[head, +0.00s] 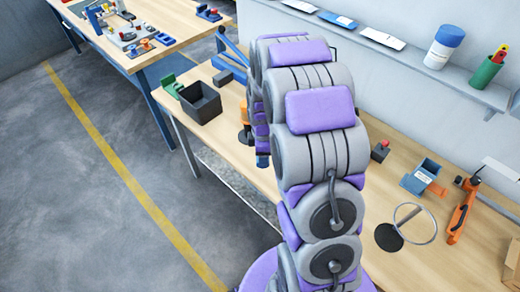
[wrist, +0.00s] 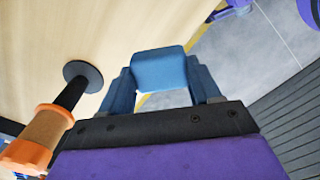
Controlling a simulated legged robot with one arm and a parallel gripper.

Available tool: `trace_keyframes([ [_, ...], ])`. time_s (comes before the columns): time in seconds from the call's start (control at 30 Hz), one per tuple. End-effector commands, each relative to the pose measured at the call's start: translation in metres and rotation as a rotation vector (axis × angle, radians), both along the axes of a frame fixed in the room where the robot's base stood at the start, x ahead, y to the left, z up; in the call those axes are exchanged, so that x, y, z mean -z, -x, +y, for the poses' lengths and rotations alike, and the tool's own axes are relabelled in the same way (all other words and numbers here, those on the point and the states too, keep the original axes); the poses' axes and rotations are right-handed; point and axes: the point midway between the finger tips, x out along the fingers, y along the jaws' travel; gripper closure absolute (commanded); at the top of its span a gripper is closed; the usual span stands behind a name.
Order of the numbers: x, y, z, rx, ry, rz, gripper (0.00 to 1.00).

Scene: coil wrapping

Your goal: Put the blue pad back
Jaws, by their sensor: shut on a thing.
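In the wrist view, a blue pad (wrist: 159,69) with a smooth, rounded face sits between the two blue fingers of my gripper (wrist: 163,84). The fingers are shut on its left and right sides. The pad is over the table's edge, with wooden top to its left and grey floor beyond it. Its underside is hidden. In the head view my arm covers most of the gripper, and I cannot make out the pad there.
An orange-and-black post on a round base (wrist: 83,75) stands close left of my gripper. In the head view, a black bin (head: 201,103) and a grey-blue block (head: 231,69) are on the bench (head: 352,207). A blue fixture (head: 421,177) and a ring (head: 416,241) are at right.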

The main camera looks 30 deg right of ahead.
Motion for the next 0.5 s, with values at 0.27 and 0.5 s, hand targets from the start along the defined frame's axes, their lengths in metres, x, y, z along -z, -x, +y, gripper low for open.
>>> trace_keyframes([
  [0.27, 0.034, 0.035, 0.002, -0.594, -0.002, -0.001, 0.71],
  [0.5, 0.044, 0.037, 0.006, -0.785, 0.001, -0.006, 0.71],
])
